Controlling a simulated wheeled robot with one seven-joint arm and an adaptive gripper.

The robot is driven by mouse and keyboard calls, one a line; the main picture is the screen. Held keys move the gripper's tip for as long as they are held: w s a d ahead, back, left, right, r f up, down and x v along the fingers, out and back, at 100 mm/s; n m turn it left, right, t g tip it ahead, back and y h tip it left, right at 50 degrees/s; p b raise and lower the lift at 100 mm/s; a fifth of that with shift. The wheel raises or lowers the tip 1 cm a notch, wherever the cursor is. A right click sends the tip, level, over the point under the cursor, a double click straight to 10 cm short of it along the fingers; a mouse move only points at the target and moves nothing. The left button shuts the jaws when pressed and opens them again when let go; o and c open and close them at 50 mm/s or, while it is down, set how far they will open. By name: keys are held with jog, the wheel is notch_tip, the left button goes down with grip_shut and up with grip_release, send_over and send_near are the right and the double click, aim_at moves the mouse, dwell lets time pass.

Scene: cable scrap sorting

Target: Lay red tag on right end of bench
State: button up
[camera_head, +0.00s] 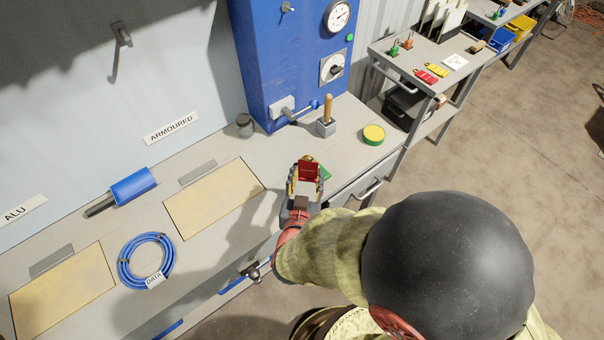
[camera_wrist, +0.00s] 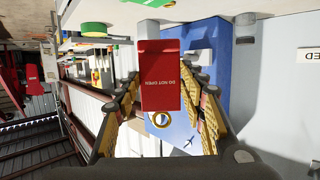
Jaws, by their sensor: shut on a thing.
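A red tag (camera_head: 308,169) is held between the fingers of my gripper (camera_head: 306,182), above the front edge of the bench near its right end. In the wrist view the red tag (camera_wrist: 160,76) reads "DO NOT OPEN" and has a ringed hole at its lower end. The two fingers of my gripper (camera_wrist: 163,92) flank it on both sides. The grey bench (camera_head: 345,112) runs from lower left to its right end beside a lower cart. A green flat piece (camera_head: 325,174) shows partly behind the tag.
A yellow-green round tin (camera_head: 374,134), a wooden-handled tool in a block (camera_head: 326,118) and a blue machine (camera_head: 290,60) stand on the right part of the bench. Another red tag (camera_head: 426,76) lies on the cart. Bare bench top shows between the tin and my gripper.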

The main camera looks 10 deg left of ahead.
jog(key=w+a+f+b, duration=0.1)
jog(key=w+f, duration=0.1)
jog(key=w+a+f+b, duration=0.1)
jog(key=f, duration=0.1)
jog(key=w+a+f+b, duration=0.1)
jog(key=w+f, duration=0.1)
jog(key=shift+w+a+f, duration=0.15)
jog(key=shift+w+f, duration=0.05)
jog(key=shift+w, duration=0.15)
jog(key=shift+w+a+f+b, duration=0.15)
jog(key=shift+f+b, duration=0.35)
jog(key=shift+f, duration=0.4)
jog(key=shift+w+a+f+b, duration=0.1)
jog(key=shift+f+b, duration=0.35)
jog(key=shift+f, duration=0.45)
jog(key=shift+d, duration=0.1)
jog(key=shift+f, duration=0.15)
jog(key=o, duration=0.8)
jog(key=shift+o, duration=0.2)
jog(key=shift+s+r, duration=0.3)
jog(key=p+v, duration=0.3)
jog(key=v, duration=0.8)
jog(key=shift+s+d, duration=0.1)
jog(key=shift+s, duration=0.1)
